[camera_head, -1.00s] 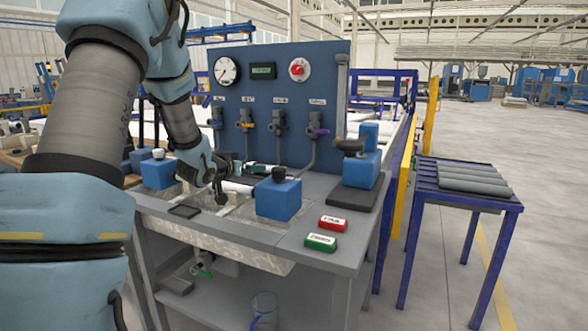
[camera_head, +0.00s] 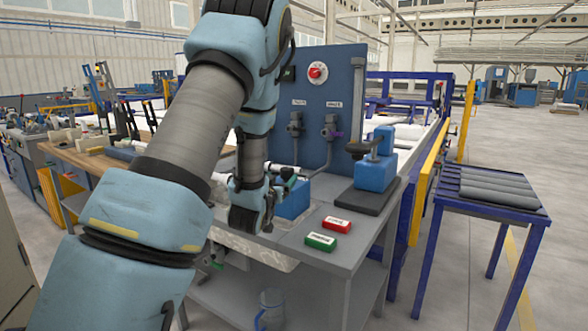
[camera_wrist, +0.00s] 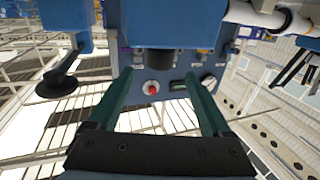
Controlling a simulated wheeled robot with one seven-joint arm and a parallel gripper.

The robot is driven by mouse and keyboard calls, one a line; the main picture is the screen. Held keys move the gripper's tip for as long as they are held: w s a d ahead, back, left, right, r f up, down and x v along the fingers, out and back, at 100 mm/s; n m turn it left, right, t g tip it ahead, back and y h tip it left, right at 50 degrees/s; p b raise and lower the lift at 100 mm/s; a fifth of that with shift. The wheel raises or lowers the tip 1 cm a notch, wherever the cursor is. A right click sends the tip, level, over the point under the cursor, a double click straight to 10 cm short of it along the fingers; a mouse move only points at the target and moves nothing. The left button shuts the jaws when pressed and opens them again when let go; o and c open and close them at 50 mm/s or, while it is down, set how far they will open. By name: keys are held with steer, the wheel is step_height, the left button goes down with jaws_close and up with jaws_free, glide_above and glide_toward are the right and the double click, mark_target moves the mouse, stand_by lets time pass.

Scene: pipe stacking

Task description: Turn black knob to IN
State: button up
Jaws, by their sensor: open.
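The black knob (camera_wrist: 155,60) shows in the wrist view, which looks upside down. It sits on a blue block (camera_wrist: 165,22), between the two dark green fingers of my gripper (camera_wrist: 160,90). The fingers are apart, and I cannot tell how far the knob is from them in depth. In the head view my gripper (camera_head: 287,182) is over the blue block (camera_head: 294,204) on the bench, hiding most of it and the knob. No IN marking is legible.
A blue press with a black handle (camera_head: 375,172) stands right of the block. Red (camera_head: 336,224) and green (camera_head: 320,242) labelled buttons lie in front. A blue panel (camera_head: 345,95) with a red dial (camera_head: 317,72) rises behind. A pipe table (camera_head: 490,190) stands at the right.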

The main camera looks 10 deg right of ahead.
steer(key=shift+w+d+r, duration=0.1)
steer(key=shift+w+d, duration=0.05)
steer(key=shift+w, duration=0.05)
steer(key=p+x, duration=0.2)
steer(key=x, duration=0.8)
steer(key=shift+w+d+p, duration=0.1)
steer(key=shift+p, duration=0.25)
jaws_close()
